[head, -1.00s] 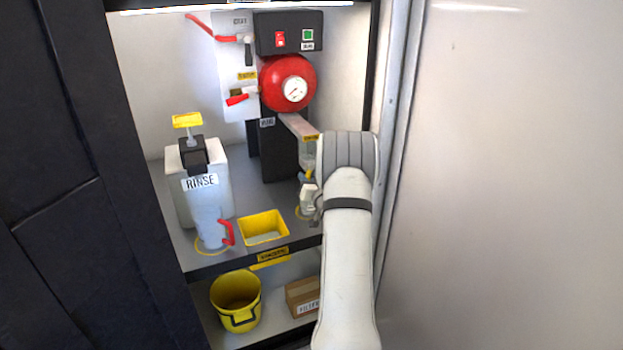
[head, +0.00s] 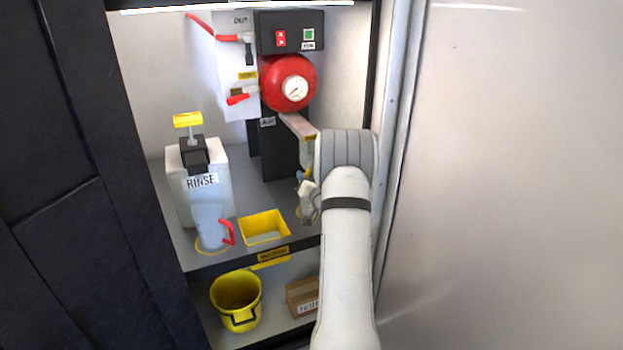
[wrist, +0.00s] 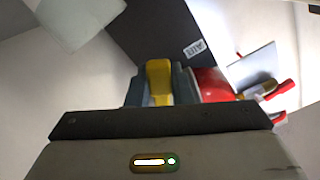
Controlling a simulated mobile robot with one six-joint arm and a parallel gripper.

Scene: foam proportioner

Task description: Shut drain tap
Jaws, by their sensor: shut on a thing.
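A yellow tap lever (wrist: 158,82), which looks like the drain tap's handle, sits between the two dark fingers of my gripper (wrist: 160,90) in the wrist view. The fingers are shut on it, one on each side. In the head view, my gripper (head: 305,180) is at the right of the cabinet, below the grey bracket and the clear tube (head: 306,153). My own wrist covers much of this spot, so the tap's body and exact angle are hidden.
A red round tank (head: 275,82) with a gauge stands behind. A white RINSE container (head: 215,165), a jug with a red handle (head: 210,228) and a yellow tray (head: 264,238) are left on the shelf. A yellow bucket (head: 236,290) and a box (head: 303,292) stand below. The cabinet's side wall is close right.

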